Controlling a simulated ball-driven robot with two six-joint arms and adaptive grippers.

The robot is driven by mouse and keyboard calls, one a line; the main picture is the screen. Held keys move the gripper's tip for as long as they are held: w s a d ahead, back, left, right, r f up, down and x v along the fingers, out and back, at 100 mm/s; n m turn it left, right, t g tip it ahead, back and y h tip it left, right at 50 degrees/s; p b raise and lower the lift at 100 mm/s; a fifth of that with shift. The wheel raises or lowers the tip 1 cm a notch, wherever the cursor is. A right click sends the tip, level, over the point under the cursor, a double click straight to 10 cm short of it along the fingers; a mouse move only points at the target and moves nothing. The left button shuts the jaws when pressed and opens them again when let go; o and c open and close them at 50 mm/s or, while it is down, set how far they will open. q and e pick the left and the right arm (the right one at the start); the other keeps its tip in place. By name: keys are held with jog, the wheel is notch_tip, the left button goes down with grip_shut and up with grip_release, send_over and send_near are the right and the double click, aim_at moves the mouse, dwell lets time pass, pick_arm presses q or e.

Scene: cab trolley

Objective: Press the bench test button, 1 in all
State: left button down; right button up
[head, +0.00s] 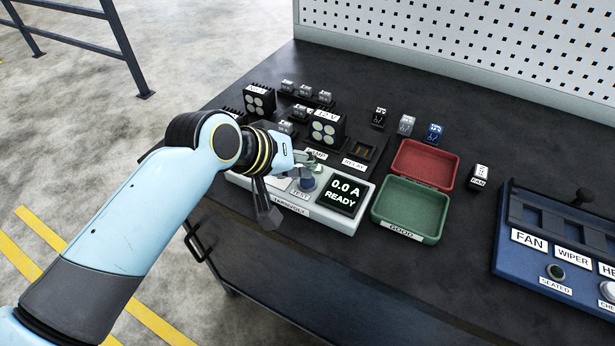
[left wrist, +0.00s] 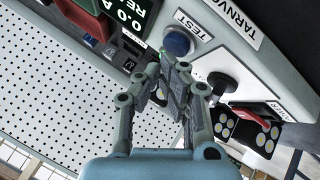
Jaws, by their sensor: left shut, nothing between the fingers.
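The bench test button is a round blue button (head: 308,183) beside a TEST label on the light tester box (head: 335,217). The tester's dark display (head: 343,194) reads 0.0 A READY. My left gripper (head: 314,161) is over the tester, just behind the button in the head view. In the left wrist view the blue button (left wrist: 178,42) is in plain sight, just beyond the tips of my left gripper (left wrist: 174,66). The fingers are shut and empty. I cannot tell a small gap from contact, but the fingertips do not cover the button. My right gripper is not in view.
A black knob (left wrist: 222,83) stands on the tester near the fingers. A red tray (head: 452,180) and a green tray (head: 374,214) lie right of the tester. Lamp blocks (head: 327,129) stand behind. A blue panel (head: 507,216) is at far right.

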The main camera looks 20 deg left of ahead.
pick_arm(q)
jog(key=shift+f, duration=0.55)
dwell(0.8)
jog(key=shift+r+p, duration=0.95)
jog(key=shift+p, duration=0.1)
notch_tip(320, 180, up, 5)
jog(key=p, duration=0.5)
jog(key=shift+r+p, duration=0.1)
jog(key=shift+p, duration=0.3)
